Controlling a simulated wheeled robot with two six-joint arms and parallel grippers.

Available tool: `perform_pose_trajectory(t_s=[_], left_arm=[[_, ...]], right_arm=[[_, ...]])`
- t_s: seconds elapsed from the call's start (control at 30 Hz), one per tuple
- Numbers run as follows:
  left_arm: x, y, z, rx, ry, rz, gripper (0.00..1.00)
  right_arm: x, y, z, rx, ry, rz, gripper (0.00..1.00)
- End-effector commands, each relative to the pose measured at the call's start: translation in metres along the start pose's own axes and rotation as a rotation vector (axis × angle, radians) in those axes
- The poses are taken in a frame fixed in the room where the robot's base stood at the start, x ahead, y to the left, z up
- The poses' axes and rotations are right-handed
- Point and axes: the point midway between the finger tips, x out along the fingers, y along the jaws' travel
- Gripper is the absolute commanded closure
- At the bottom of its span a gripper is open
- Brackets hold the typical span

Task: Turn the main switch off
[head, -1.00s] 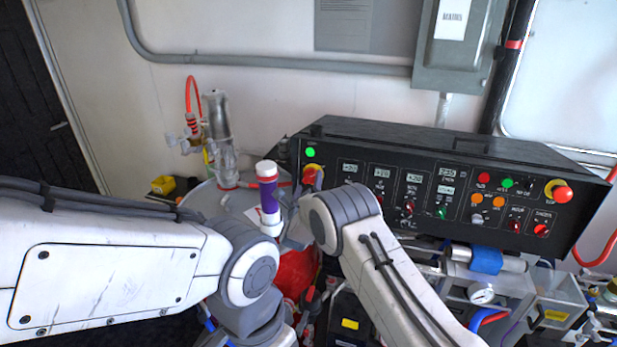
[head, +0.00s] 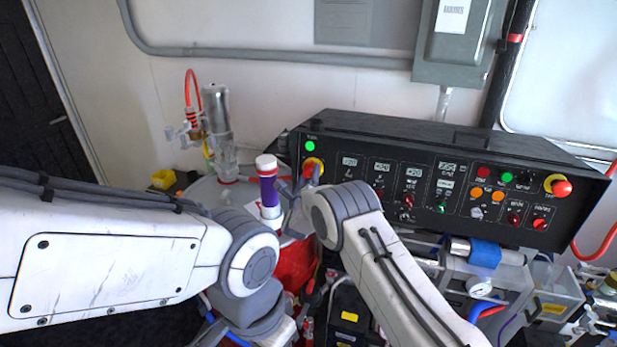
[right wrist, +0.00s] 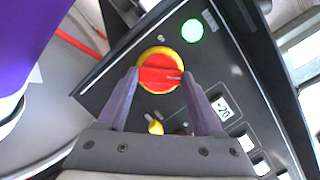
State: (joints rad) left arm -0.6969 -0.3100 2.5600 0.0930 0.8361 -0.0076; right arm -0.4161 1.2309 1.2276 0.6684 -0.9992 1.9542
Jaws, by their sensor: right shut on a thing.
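The main switch (head: 312,165) is a red knob on a yellow round plate at the left end of the black control panel (head: 400,128). In the right wrist view, the red knob (right wrist: 160,76) lies between the two fingertips of my right gripper (right wrist: 160,78), its bar running across from finger to finger. My right gripper (head: 308,180) is shut on the knob; in the head view it is partly hidden behind its own wrist. A green lamp (right wrist: 192,31) beside the switch is lit; it also shows in the head view (head: 310,146). My left gripper is out of view.
A purple and white cylinder (head: 268,190) stands just left of my right gripper, close to it. A red emergency button (head: 561,188) is at the panel's right end. Several small knobs and displays lie between. A grey electrical box (head: 455,45) hangs behind.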

Motion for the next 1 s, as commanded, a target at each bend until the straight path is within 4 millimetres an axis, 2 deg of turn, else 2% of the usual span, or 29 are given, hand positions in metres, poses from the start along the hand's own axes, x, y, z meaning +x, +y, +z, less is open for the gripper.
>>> perform_pose_trajectory(t_s=[0.27, 0.6, 0.8, 1.0], left_arm=[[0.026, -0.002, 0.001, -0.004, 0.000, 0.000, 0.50], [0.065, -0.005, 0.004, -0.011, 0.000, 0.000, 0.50], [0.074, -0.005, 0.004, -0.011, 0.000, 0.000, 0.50], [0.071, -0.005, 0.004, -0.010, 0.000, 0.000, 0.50]], right_arm=[[0.000, 0.002, -0.003, -0.124, -0.001, 0.032, 0.88], [0.000, 0.000, -0.002, -0.418, -0.003, 0.108, 0.88], [0.000, -0.002, 0.001, -0.601, -0.002, 0.158, 0.88], [0.000, -0.005, 0.004, -0.785, -0.002, 0.207, 0.88]])
